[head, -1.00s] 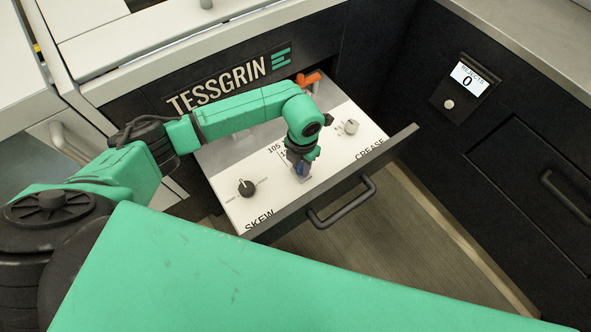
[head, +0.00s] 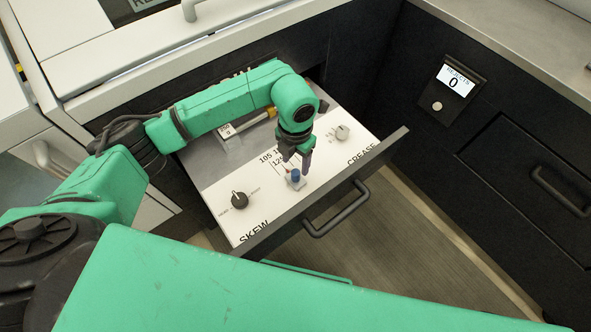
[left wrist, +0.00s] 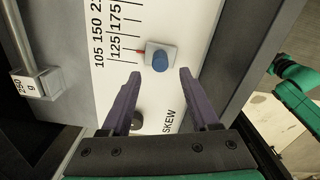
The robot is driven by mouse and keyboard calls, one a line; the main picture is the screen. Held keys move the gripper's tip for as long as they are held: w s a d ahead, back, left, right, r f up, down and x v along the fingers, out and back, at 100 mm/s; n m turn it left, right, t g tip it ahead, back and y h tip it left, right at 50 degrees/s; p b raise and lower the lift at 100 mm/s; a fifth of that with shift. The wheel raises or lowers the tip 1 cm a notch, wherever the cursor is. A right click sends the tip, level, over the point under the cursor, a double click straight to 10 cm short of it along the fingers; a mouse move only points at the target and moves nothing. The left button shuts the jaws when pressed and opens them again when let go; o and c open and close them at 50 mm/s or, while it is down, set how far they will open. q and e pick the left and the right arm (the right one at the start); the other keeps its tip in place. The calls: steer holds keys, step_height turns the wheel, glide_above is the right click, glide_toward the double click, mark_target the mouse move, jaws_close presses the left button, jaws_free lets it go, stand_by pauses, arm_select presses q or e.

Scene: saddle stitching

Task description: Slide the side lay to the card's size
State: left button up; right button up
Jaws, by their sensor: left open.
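The side lay is a small grey block with a blue knob (head: 295,175) on the white panel of the open drawer. In the left wrist view the blue knob (left wrist: 160,60) sits beside a printed scale (left wrist: 112,32), with a red pointer close to the 125 mark. My left gripper (head: 298,168) is open above the panel at the side lay. In the left wrist view its two dark purple fingers (left wrist: 159,74) are apart, with their tips just short of the knob on either side. It appears not to touch the knob. My right gripper is not in view.
A black SKEW knob (head: 239,200) and a light CREASE knob (head: 341,132) flank the side lay. A metal bar with a 250 g tag (left wrist: 35,84) lies behind. The drawer handle (head: 338,212) is in front. A REJECTS counter (head: 455,79) reads 0 at right.

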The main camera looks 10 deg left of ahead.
mark_target(296, 173)
arm_select(q)
step_height(296, 173, up, 8)
stand_by(0.5)
